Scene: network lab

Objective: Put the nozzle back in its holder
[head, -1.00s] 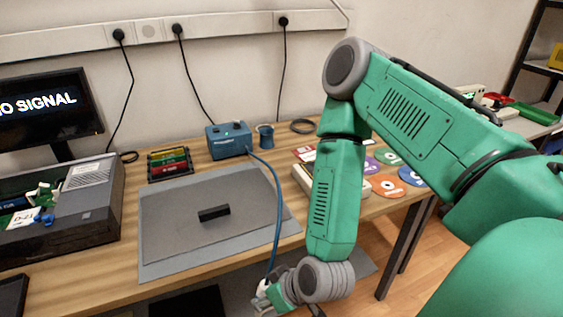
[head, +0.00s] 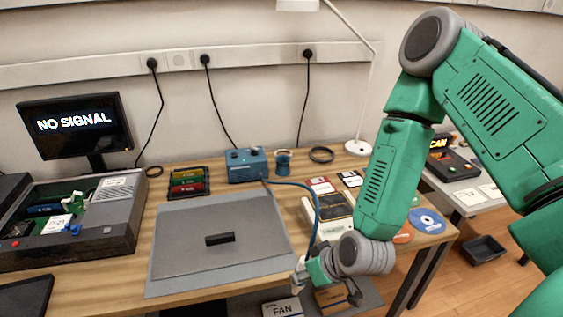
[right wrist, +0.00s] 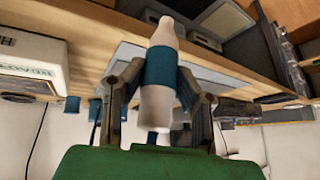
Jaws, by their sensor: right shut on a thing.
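The nozzle (right wrist: 160,68) is pale with a blue band and sits between the fingers of my right gripper (right wrist: 161,82) in the right wrist view. My right gripper (head: 304,272) is shut on it by the front right corner of the grey mat in the head view. A blue hose (head: 317,213) runs from the blue station box (head: 247,165) towards this gripper. The holder looks to be the small blue cup (head: 283,162) just right of the box at the back of the table. It is well away from the gripper. My left gripper is not in view.
A grey mat (head: 180,240) with a black block (head: 220,239) lies mid-table. An open computer case (head: 110,215) stands left. A pale boxy device (head: 325,212) and discs (head: 426,220) lie right.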

